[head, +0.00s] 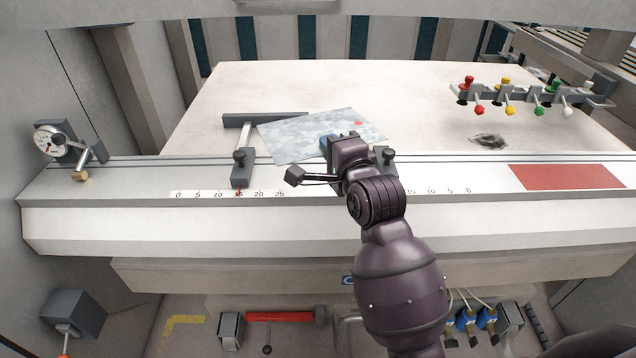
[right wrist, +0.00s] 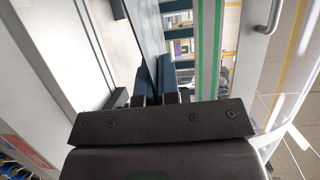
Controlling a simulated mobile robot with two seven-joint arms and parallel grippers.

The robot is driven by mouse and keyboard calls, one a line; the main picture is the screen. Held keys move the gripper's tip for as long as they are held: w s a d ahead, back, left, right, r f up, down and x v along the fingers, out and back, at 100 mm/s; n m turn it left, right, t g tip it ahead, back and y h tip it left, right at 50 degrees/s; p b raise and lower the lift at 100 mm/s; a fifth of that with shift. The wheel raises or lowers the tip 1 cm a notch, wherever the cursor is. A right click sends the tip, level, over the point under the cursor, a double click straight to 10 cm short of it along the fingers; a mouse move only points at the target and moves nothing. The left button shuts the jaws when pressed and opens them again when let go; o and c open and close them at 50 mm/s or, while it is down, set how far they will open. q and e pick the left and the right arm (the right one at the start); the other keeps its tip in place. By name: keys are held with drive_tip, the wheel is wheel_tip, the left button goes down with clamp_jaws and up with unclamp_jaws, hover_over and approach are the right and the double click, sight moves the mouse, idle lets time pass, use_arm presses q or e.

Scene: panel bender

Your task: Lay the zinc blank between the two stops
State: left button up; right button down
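The zinc blank (head: 300,135), a mottled grey sheet with a small red mark, is turned at an angle over the pale table, its left corner overlapping the back bar of the left stop (head: 241,172). The right stop (head: 388,156) is mostly hidden behind my right arm; its knob shows. My right gripper (head: 328,147) is at the blank's front edge. In the right wrist view the fingers (right wrist: 158,88) close around the dark sheet (right wrist: 150,35). Whether the blank touches the table cannot be told. My left gripper is not in view.
A scale runs along the front beam (head: 110,195). A dial gauge (head: 50,142) stands at the left end, and a rack of coloured knobs (head: 530,96) stands at the right. A dark patch (head: 490,141) and a red rectangle (head: 567,177) lie at right. The table behind the blank is clear.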

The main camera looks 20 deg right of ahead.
drive_tip(key=shift+w+a+r+t, duration=0.3)
drive_tip(key=shift+w+a+r, duration=0.1)
drive_tip(key=shift+w+r, duration=0.4)
drive_tip(key=shift+w+f+b, duration=0.1)
drive_tip(key=shift+f+b, duration=0.05)
drive_tip(key=shift+b, duration=0.2)
wheel_tip(320, 180, down, 19)
drive_tip(key=b, duration=0.3)
drive_tip(key=shift+f, duration=0.2)
drive_tip(key=c, duration=1.4)
unclamp_jaws()
drive_tip(key=shift+f, duration=0.15)
drive_tip(key=shift+o, duration=0.2)
